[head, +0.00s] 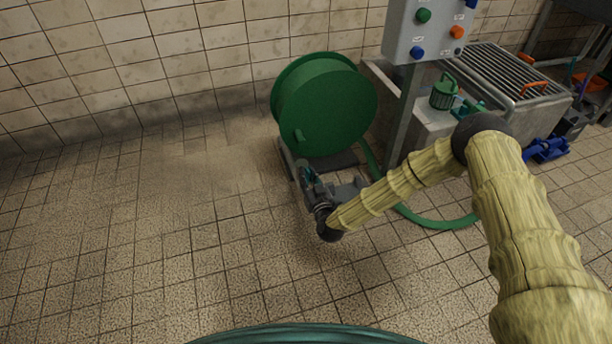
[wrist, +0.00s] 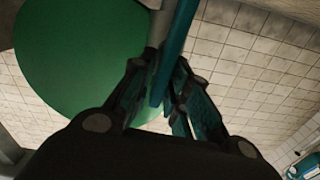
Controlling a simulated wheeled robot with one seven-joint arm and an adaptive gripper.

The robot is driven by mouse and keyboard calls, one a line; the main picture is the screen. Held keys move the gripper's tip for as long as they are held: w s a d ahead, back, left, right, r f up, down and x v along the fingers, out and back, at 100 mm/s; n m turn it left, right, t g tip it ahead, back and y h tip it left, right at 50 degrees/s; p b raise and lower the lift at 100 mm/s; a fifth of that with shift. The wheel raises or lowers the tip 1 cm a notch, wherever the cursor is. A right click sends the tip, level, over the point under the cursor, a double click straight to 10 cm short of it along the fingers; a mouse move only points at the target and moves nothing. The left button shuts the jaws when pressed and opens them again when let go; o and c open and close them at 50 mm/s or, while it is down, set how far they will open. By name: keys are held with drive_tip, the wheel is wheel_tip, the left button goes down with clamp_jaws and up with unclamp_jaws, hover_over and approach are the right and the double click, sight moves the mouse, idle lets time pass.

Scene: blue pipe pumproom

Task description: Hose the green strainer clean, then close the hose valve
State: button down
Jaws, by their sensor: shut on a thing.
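The green strainer (head: 443,94), a ribbed cup with a handle, stands upright on a grey ledge right of the control post. A teal piece (head: 470,108) lies beside it, partly hidden by my arm. My gripper (head: 306,176) is low in front of the green hose reel (head: 328,108). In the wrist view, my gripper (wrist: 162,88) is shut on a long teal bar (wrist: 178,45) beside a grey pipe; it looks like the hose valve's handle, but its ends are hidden. The green hose (head: 428,221) curves along the floor from the reel.
A control box (head: 428,30) with coloured buttons stands on a grey post right of the reel. A grated metal basin (head: 510,80) is behind my arm at the right. Blue fittings (head: 545,150) lie on the floor. The tiled floor at the left is clear.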

drive_tip(key=shift+d+f+m, duration=0.2)
drive_tip(key=shift+f+m, duration=0.3)
drive_tip(key=shift+m, duration=2.25)
drive_tip(key=shift+d+f+m, duration=0.2)
drive_tip(key=shift+f+m, duration=0.35)
drive_tip(key=shift+m, duration=2.25)
drive_tip(key=shift+d+f+m, duration=0.2)
drive_tip(key=shift+f+m, duration=0.3)
drive_tip(key=shift+m, duration=2.25)
drive_tip(key=c, duration=1.5)
unclamp_jaws()
drive_tip(key=shift+w, duration=0.1)
